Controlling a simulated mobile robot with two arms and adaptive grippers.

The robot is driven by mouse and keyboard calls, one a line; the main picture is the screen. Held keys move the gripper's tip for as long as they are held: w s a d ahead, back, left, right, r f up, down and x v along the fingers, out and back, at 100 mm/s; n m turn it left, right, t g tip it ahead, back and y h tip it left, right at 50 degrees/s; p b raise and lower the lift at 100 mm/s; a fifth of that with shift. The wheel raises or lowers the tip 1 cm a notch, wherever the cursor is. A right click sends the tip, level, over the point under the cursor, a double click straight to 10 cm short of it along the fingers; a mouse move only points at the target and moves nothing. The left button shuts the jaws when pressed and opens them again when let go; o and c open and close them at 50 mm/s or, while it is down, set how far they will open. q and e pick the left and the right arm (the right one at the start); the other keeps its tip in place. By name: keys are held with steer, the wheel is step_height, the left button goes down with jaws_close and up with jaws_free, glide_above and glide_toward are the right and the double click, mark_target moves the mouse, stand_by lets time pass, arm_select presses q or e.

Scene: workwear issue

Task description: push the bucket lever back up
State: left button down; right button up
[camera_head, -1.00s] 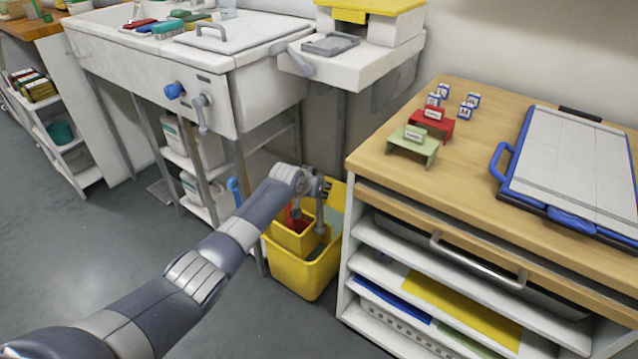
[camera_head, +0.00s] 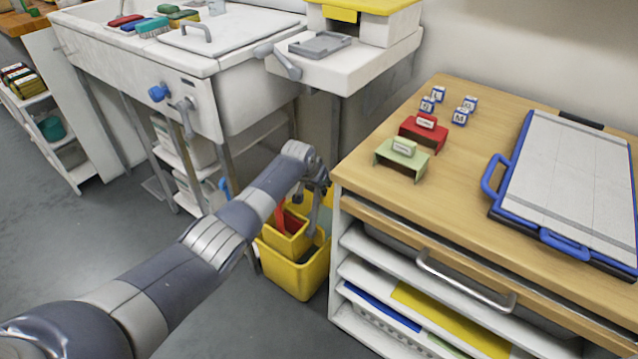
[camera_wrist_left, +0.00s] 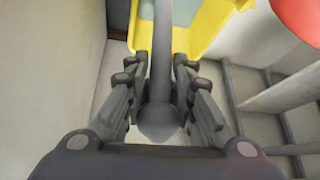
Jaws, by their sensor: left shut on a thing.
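The yellow bucket (camera_head: 292,279) stands on the floor between the sink unit and the wooden-topped cabinet, with a smaller yellow compartment and a red part (camera_head: 279,217) in it. My left gripper (camera_head: 322,187) is above the bucket's right rear side. In the left wrist view, the grey lever (camera_wrist_left: 160,65) runs between the fingers of my left gripper (camera_wrist_left: 158,100), its rounded knob (camera_wrist_left: 158,124) nearest the camera. The fingers are shut on the lever near its knob. The bucket's yellow wall (camera_wrist_left: 213,22) shows behind it. My right gripper is out of view.
The cabinet (camera_head: 345,195) stands close to the right of the bucket. The sink unit (camera_head: 215,95) and its legs are to the left and behind. Small stands and a blue-edged board (camera_head: 575,180) lie on the cabinet top. Open grey floor lies in front.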

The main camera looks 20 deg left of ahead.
arm_select(q)
steer(key=shift+w+r, duration=0.1)
steer(key=shift+w, duration=0.05)
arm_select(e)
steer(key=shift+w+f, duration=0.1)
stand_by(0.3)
arm_select(q)
steer(key=c, duration=1.5)
jaws_free()
steer(key=shift+d, duration=0.1)
steer(key=shift+w, duration=0.1)
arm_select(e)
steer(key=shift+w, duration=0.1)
arm_select(q)
steer(key=shift+v, duration=5.9)
